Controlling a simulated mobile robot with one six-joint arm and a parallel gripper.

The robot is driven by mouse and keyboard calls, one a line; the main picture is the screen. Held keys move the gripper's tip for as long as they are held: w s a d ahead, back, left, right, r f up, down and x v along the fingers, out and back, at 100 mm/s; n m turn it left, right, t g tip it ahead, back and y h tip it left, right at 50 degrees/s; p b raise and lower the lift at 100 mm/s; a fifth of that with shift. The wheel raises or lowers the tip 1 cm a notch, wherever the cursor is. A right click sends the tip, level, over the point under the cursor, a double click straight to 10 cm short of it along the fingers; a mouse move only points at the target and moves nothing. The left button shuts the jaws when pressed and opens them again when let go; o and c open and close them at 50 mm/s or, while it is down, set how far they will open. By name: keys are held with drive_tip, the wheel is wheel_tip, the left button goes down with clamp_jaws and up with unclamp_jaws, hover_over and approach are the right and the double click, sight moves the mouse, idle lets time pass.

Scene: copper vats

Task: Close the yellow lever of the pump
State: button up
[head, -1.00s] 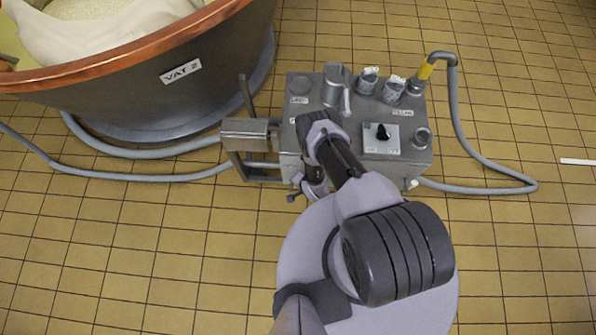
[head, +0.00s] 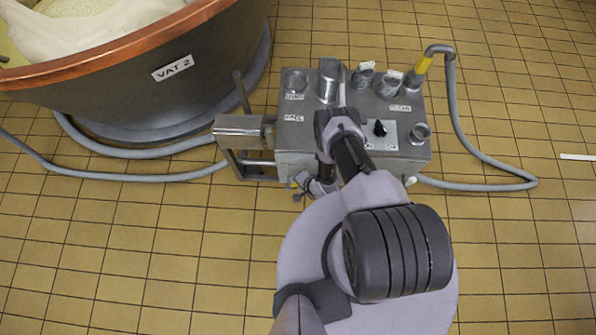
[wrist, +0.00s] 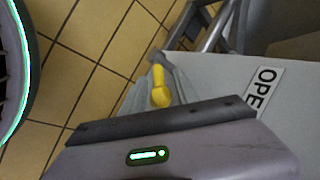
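The pump is a grey metal box (head: 300,138) on the tiled floor in the head view, with labels and fittings on top. The yellow lever (wrist: 160,88) shows in the wrist view, small and rounded, beside the grey box face and left of a white label starting "OPE" (wrist: 264,92). My gripper's lilac housing (wrist: 170,152) fills the bottom of the wrist view, with the lever just beyond its dark edge. Pale grey shapes flank the lever; I cannot tell whether they are fingers.
A copper-rimmed vat labelled VAT 2 (head: 150,95) stands at the upper left. A metal bracket (head: 240,140) juts from the box's left side. Grey hoses run left (head: 120,173) and loop right (head: 455,120). A black knob (head: 380,128) sits on top.

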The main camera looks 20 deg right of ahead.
drive_tip(key=p+v, duration=0.9)
drive_tip(key=v, duration=0.8)
drive_tip(key=shift+r, duration=0.25)
drive_tip(key=shift+s, duration=0.1)
